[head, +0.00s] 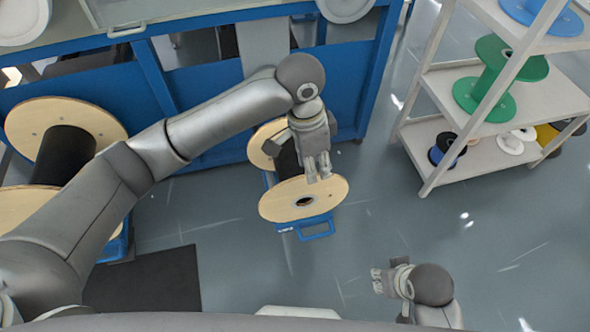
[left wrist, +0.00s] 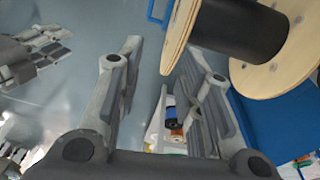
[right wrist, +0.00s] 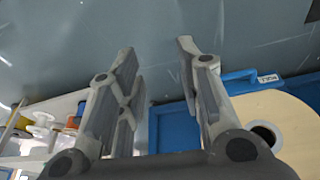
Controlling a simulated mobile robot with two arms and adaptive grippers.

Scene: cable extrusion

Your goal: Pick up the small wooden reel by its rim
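The small wooden reel (head: 290,205) has two pale round flanges and a black winding. It stands on a blue cart in the middle of the head view. My left gripper (head: 317,174) is over it, fingers pointing down near the front flange. In the left wrist view, that gripper (left wrist: 163,55) is open and empty. The reel's flange (left wrist: 181,30) enters from the top, its edge showing between the fingertips; I cannot tell its depth. My right gripper (head: 376,281) is apart from the reel, lower right. In the right wrist view it (right wrist: 156,45) is open and empty, with the flange (right wrist: 265,108) at right.
A large wooden reel (head: 105,118) with a black winding stands at the left. A blue-framed bench (head: 345,85) is behind the small reel. A pale shelf (head: 440,92) with green, blue and other spools stands at the right. The grey floor (head: 400,215) between is clear.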

